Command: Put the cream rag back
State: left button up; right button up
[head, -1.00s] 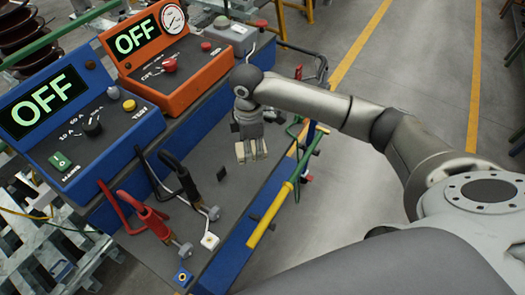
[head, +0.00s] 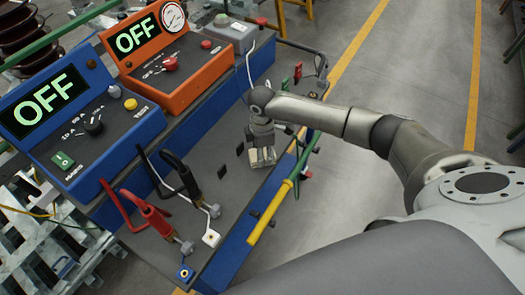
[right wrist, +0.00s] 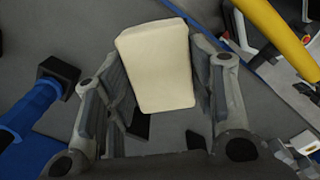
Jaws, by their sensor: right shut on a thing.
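The cream rag (right wrist: 157,66) is a pale folded block between the fingers of my right gripper (right wrist: 165,75) in the right wrist view. That gripper is shut on it. In the head view my right gripper (head: 262,155) points down over the grey bench top (head: 222,190), close to its right edge. The rag shows there only as a small pale patch at the fingertips. I cannot tell whether it touches the bench. My left gripper is not in view.
A blue tester (head: 80,125) and an orange tester (head: 165,60), both reading OFF, stand along the bench's left side. Red (head: 148,215) and black (head: 185,178) clamps lie in front. A yellow-green pole (head: 275,200) runs along the right edge. Grey floor lies beyond.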

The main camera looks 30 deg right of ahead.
jog(key=o, duration=0.9)
notch_tip(320, 180, up, 12)
jog(key=shift+b, duration=0.6)
